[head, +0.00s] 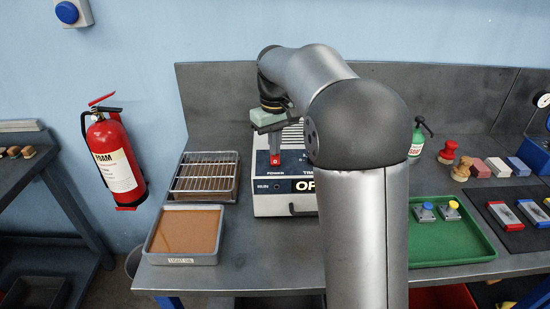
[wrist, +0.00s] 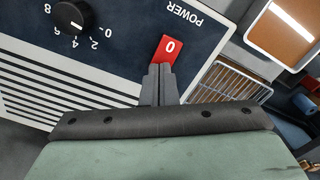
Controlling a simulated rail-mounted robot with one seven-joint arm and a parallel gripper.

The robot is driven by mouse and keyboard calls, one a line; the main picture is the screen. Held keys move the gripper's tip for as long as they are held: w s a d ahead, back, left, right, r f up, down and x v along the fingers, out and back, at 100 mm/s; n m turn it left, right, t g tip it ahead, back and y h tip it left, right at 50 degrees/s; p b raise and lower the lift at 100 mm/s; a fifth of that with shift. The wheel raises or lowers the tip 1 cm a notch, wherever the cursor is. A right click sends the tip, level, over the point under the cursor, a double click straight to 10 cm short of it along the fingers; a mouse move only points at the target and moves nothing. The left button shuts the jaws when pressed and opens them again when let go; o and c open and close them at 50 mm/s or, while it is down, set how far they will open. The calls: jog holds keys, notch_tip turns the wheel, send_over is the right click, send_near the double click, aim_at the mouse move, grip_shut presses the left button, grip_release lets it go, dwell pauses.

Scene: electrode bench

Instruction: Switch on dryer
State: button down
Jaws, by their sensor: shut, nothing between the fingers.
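The dryer (head: 262,205) is a white box with a dark blue top panel, standing on the bench in the head view; my arm hides its right part. Its red rocker switch (head: 275,160) marked 0 sits by the word POWER. In the wrist view the red switch (wrist: 168,50) shows its 0 label, and a black dial (wrist: 72,17) is to its left. My gripper (wrist: 159,68) is shut and empty, with its fingertips at the edge of the switch; I cannot tell whether they touch it. In the head view my gripper (head: 274,146) is directly above the switch.
A wire rack (head: 205,177) and an orange-brown tray (head: 185,232) lie left of the dryer. A green tray (head: 450,243) with two small knobbed items, a green bottle (head: 418,140) and several blocks are to the right. A fire extinguisher (head: 113,155) hangs on the wall.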

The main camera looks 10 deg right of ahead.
jog(key=shift+f, duration=0.4)
notch_tip(320, 180, up, 7)
jog(key=p, duration=0.6)
jog(key=shift+r, duration=0.15)
dwell(0.4)
jog(key=s+f+m, duration=0.1)
jog(key=s+f, duration=0.2)
jog(key=s, duration=0.7)
jog(key=s+f+m, duration=0.1)
jog(key=s+f, duration=0.2)
jog(key=s, duration=0.7)
jog(key=s+f+m, duration=0.1)
jog(key=s+f, duration=0.3)
jog(key=s, duration=0.7)
jog(key=shift+m+t, duration=0.3)
jog(key=shift+t, duration=0.1)
jog(key=shift+r, duration=0.1)
